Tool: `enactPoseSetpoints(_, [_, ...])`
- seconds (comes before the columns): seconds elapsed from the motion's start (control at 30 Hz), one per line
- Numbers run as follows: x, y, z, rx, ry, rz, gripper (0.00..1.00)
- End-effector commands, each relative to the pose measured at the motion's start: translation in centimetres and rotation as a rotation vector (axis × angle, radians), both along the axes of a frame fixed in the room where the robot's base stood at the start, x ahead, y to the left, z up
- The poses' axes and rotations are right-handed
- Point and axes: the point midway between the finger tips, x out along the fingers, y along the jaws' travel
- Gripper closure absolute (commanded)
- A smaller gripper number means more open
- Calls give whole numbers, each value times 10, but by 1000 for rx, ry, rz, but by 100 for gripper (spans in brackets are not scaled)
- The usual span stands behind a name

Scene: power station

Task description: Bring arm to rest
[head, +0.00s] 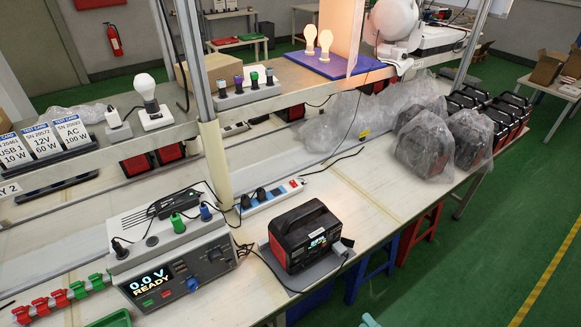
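My gripper is not visible in the head view, so its fingers and anything in them are hidden from me. A small pale teal shape (369,321) pokes in at the bottom edge, and I cannot tell what it is. A black and red power station (308,236) stands upright on a grey pad (276,270) on the workbench.
A tester reading "0.0 V READY" (152,281) stands left of the power station, with red and green clips (62,298) beside it. A post (214,165) and a raised shelf (250,101) cross the bench. Bagged units (425,145) fill the right end. Green floor lies open at right.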

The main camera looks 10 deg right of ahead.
Motion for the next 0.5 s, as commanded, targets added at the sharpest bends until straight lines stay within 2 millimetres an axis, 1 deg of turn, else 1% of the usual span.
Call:
enactPoseSetpoints(0.03, [4,9,-8,-3,21,-4,60])
enactPoseSetpoints(0.17, [12,31,-30,-19,82,-27,60])
enactPoseSetpoints(0.27, [18,51,-49,-43,139,-45,60])
enactPoseSetpoints(0.37, [19,78,-74,-85,211,-67,60])
enactPoseSetpoints(0.4, [18,91,-84,-111,245,-75,60])
enactPoseSetpoints(0.5, [9,123,-110,-199,326,-98,60])
